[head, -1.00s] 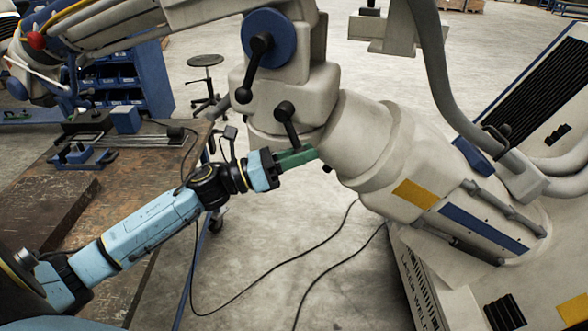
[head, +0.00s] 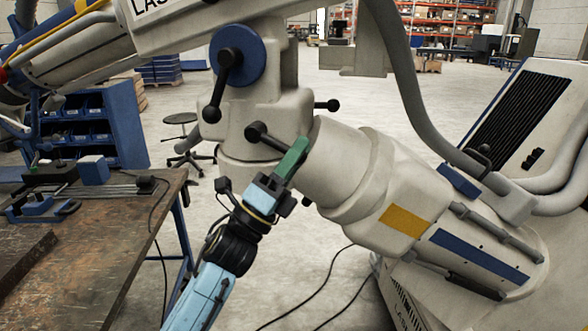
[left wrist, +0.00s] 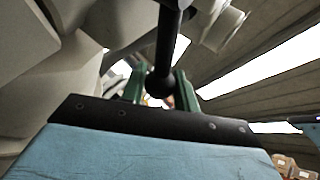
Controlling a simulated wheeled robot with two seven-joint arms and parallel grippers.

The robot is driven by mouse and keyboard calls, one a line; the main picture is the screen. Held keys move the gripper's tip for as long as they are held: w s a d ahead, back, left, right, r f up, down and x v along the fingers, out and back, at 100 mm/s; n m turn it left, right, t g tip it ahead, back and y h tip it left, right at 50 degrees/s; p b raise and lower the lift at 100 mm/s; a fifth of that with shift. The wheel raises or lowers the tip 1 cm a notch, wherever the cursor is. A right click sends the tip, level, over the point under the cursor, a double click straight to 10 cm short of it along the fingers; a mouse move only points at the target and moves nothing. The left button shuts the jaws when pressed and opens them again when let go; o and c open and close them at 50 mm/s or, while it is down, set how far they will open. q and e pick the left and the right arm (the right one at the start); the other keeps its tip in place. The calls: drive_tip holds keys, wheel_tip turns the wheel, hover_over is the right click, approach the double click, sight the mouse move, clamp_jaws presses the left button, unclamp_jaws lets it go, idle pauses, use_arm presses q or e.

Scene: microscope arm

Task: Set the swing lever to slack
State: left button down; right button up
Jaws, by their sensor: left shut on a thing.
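The black lever (head: 268,137) sits on the pale joint housing of the microscope arm. It runs from its round pivot down to the right, and its far end is hidden by my gripper. My left gripper (head: 293,158), with green fingers, is shut on this lever. In the left wrist view the lever's rod (left wrist: 168,50) comes down to a ball end between the green fingers (left wrist: 160,85). I cannot read any slack marking. My right gripper is not in view.
A second black lever (head: 218,88) hangs from a blue disc (head: 239,54) above. A black knob (head: 328,105) sticks out to the right. A workbench (head: 110,235) stands at the left, with a stool (head: 180,120) behind. Cables lie on the open floor.

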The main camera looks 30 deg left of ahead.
use_arm(q)
drive_tip(key=shift+r+n+t+y, duration=0.2)
drive_tip(key=shift+n+t+y, duration=0.1)
drive_tip(key=shift+n+y, duration=0.1)
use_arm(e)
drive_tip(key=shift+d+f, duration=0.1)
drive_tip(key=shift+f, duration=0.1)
use_arm(q)
drive_tip(key=c, duration=1.4)
unclamp_jaws()
drive_tip(key=shift+f, duration=0.1)
